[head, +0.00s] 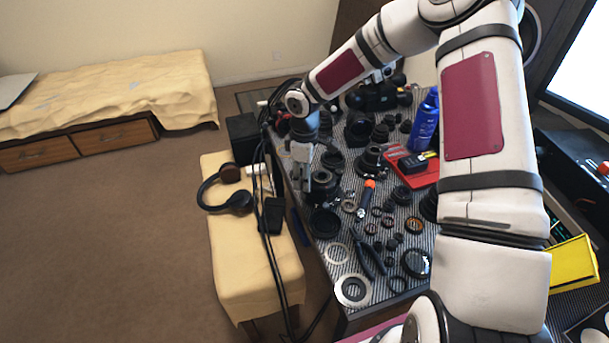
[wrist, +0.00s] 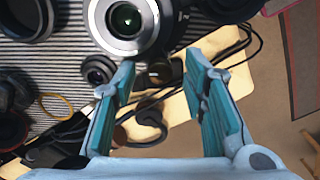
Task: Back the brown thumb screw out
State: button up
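My gripper (head: 302,178) is over the left edge of the striped table in the head view, beside a dark lens barrel (head: 322,186). In the wrist view my gripper (wrist: 160,68) has its two teal-padded fingers wide apart, with nothing clasped between them. A small brownish round piece (wrist: 160,71) shows between the fingertips, below a silver-ringed lens (wrist: 126,42). It may be the brown thumb screw, but I cannot tell for certain, nor whether it is seated in anything. In the head view I cannot make out the thumb screw.
Lens parts, rings and pliers (head: 368,258) crowd the striped table. Headphones (head: 229,174) and black cables lie on the cream bench (head: 225,262) at left. The floor further left is clear.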

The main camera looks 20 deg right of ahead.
grip_shut()
jog(key=shift+n, duration=1.5)
grip_release()
jog(key=shift+r, duration=0.1)
notch_tip(320, 180, up, 12)
